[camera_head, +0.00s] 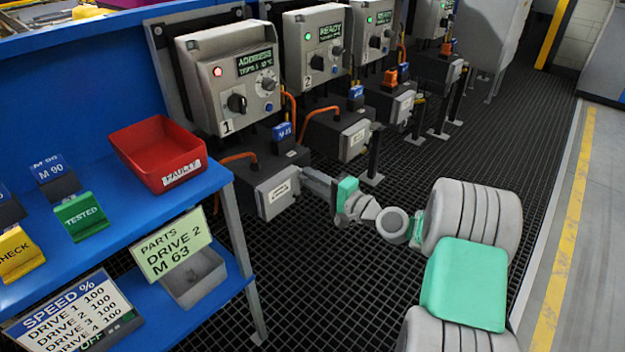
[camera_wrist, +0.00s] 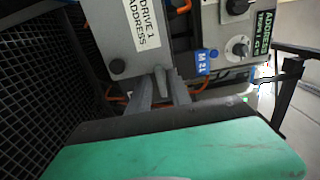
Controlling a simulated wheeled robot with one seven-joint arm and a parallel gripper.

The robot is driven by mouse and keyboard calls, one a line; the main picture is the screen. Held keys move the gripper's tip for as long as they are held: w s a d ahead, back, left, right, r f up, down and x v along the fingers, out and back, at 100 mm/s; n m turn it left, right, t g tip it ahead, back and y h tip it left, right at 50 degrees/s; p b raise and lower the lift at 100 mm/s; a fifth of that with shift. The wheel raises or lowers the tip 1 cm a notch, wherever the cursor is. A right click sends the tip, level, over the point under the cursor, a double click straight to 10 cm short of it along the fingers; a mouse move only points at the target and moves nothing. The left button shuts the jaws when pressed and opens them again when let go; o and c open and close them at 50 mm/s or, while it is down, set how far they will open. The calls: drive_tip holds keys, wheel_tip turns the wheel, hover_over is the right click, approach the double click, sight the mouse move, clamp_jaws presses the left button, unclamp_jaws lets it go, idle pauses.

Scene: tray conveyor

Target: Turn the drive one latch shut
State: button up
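The drive one box (camera_head: 262,200) is a grey case with a white label, below the drive one control panel (camera_head: 205,85). In the wrist view the box (camera_wrist: 117,67) has its label reading "DRIVE 1 ADDRESS". My gripper (camera_head: 310,180) reaches the box's right side in the head view. In the wrist view my grey gripper fingers (camera_wrist: 162,88) are at the box's lower edge, with a light grey piece between them. I cannot tell whether that piece is the latch or whether the fingers press on it. The latch is not clearly seen elsewhere.
The drive one panel shows "ADDRESS" and a red light; neighbouring panels (camera_head: 318,45) show green lights. Orange cables (camera_head: 238,157) run close to the box. A blue bench (camera_head: 110,215) with a red tray (camera_head: 158,150) stands at left. Dark grid floor (camera_head: 330,290) is clear in front.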

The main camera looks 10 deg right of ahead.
drive_tip(key=shift+o, duration=0.5)
drive_tip(key=b+v, duration=0.3)
drive_tip(key=v, duration=0.4)
drive_tip(key=shift+s+d, duration=0.2)
drive_tip(key=shift+s, duration=0.1)
